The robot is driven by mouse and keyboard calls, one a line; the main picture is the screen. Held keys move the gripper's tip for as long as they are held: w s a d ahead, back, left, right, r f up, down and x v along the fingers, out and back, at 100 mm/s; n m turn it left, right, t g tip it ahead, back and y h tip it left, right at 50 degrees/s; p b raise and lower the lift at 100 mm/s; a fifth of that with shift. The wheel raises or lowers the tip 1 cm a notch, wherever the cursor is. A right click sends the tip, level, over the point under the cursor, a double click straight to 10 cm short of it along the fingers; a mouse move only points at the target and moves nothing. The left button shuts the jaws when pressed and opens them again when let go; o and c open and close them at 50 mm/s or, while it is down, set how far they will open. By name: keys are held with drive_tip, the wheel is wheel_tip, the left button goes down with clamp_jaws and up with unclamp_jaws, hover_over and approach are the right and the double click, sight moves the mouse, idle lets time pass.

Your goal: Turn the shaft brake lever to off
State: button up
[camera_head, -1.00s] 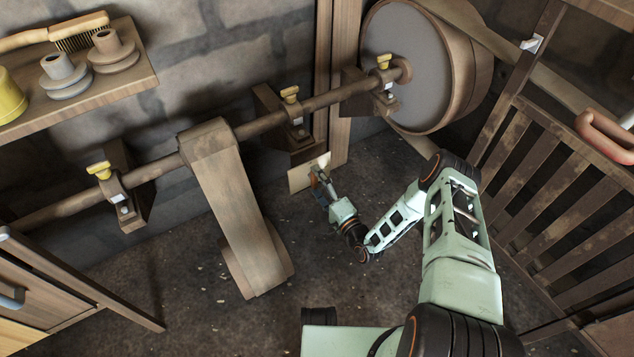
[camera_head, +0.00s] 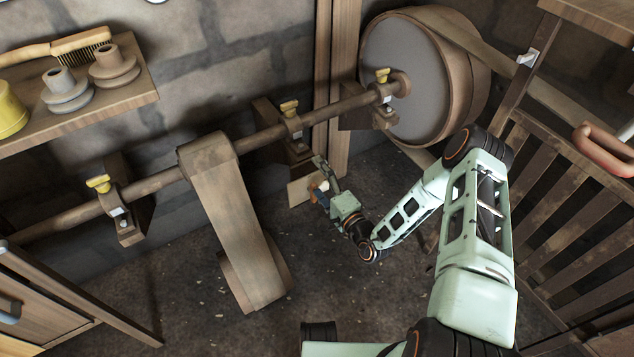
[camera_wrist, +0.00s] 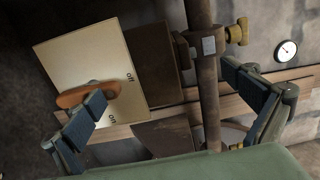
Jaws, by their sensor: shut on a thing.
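The orange-brown brake lever (camera_wrist: 70,97) sits on a pale square plate (camera_wrist: 80,60) in the wrist view. The plate has two small dark marks near its right and lower edges, which look like "off" and "on". My gripper (camera_wrist: 180,95) has its fingers wide apart, with nothing visible gripped between them. Its left finger overlaps the lever and hides part of it; I cannot tell if they touch. The right finger is beyond the shaft in the picture. In the head view, my gripper (camera_head: 322,180) is at the plate (camera_head: 299,190), and the lever is small there.
A long brown shaft (camera_head: 260,124) runs along the wall, through bearing brackets with yellow knobs (camera_head: 289,107). A large wheel (camera_head: 405,75) is at its right end. A belt (camera_head: 225,205) hangs left of my gripper. A slatted wooden rack (camera_head: 555,200) stands at the right.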

drive_tip(key=shift+w+a+r, duration=0.1)
drive_tip(key=shift+w+r, duration=0.1)
drive_tip(key=shift+r, duration=0.3)
drive_tip(key=p+v, duration=0.3)
drive_tip(key=v, duration=1)
drive_tip(key=shift+f, duration=0.45)
idle(0.9)
